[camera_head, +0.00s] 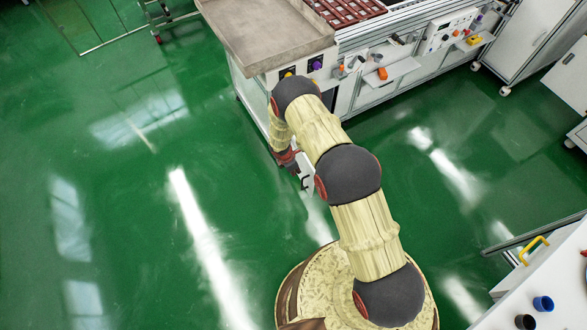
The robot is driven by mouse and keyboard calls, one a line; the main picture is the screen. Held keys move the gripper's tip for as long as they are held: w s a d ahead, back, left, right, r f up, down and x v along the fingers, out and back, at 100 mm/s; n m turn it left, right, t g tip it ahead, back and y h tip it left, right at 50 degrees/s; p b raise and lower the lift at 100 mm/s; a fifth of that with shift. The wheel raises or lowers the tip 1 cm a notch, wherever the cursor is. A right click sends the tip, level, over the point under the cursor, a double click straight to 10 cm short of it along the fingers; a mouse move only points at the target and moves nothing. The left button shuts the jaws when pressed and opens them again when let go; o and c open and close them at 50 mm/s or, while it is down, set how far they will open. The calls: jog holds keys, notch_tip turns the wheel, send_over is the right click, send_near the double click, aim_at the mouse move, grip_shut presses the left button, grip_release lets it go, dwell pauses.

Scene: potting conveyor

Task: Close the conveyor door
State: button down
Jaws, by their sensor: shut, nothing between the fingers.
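The conveyor unit (375,97) stands at the top of the head view, with a white and grey body and a control panel. Its door cannot be told for certain; the lower body is partly hidden behind my arm. My gripper (304,182) hangs low over the green floor, just in front of the unit's near left end. It is small and partly hidden by my arm. Its fingers look shut and empty. Whether it touches the unit cannot be told.
A grey-brown metal tray top (262,32) overhangs the conveyor's left end. A reddish-brown rack (345,10) lies beside it. White cabinets (515,45) stand at the right. A white cart (550,285) with a yellow handle is at lower right. The green floor at left is clear.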

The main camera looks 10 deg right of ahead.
jog(key=d+f, duration=0.1)
jog(key=d+f+b, duration=0.1)
jog(key=d, duration=0.1)
jog(key=shift+w+d+f, duration=0.3)
jog(key=shift+w, duration=0.1)
jog(key=shift+w+d, duration=0.15)
jog(key=shift+d, duration=0.35)
